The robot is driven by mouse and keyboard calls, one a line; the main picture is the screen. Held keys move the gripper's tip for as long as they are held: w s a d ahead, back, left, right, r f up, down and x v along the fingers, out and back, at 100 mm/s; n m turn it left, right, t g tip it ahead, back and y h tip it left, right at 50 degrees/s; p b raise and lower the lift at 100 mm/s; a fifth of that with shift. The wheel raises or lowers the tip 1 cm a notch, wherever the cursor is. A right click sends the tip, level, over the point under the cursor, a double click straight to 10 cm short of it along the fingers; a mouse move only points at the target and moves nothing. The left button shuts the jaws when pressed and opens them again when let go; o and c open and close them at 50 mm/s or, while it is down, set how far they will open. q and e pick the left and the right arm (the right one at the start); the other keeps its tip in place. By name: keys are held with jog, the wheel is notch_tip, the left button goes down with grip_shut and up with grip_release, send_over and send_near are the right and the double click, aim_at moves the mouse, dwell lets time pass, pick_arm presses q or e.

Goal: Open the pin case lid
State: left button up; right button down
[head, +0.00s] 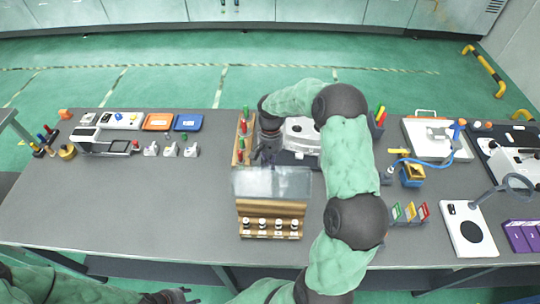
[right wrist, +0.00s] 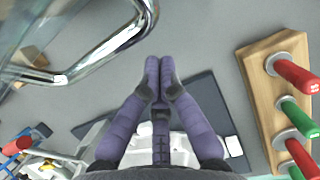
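The pin case (head: 271,208) is a wooden box at the front middle of the table, with a row of white-topped pins (head: 270,226) along its front. Its clear lid (head: 272,182) looks raised at the back of the case, above the uncovered pins. My left gripper (head: 180,296) is low at the front edge, partly cut off.
A wooden rack (head: 240,157) with red and green handles stands left of my right gripper; its handles also show at right in the wrist view (right wrist: 290,105). A white casting (head: 300,135) lies behind. The table left of the case is clear.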

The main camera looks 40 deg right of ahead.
aim_at(272, 184)
jog(key=shift+s+a+r, duration=0.2)
jog(key=shift+r, duration=0.4)
jog(key=shift+s+a+r, duration=0.15)
jog(key=shift+s+r, duration=0.1)
jog(key=shift+r, duration=0.35)
jog(key=shift+s+a+r, duration=0.2)
jog(key=shift+r, duration=0.4)
jog(key=shift+r, duration=0.15)
jog(key=r+t+h, duration=0.1)
jog(key=s+a+r+t+b, duration=0.1)
jog(key=r+t+h, duration=0.1)
jog(key=shift+s+a+r+h, duration=0.2)
jog(key=shift+s+a+h, duration=0.05)
jog(key=shift+s+h, duration=0.1)
jog(key=shift+s+a+r, duration=0.25)
jog(key=shift+s+r, duration=0.05)
jog(key=shift+r, duration=0.15)
jog(key=shift+d, duration=0.1)
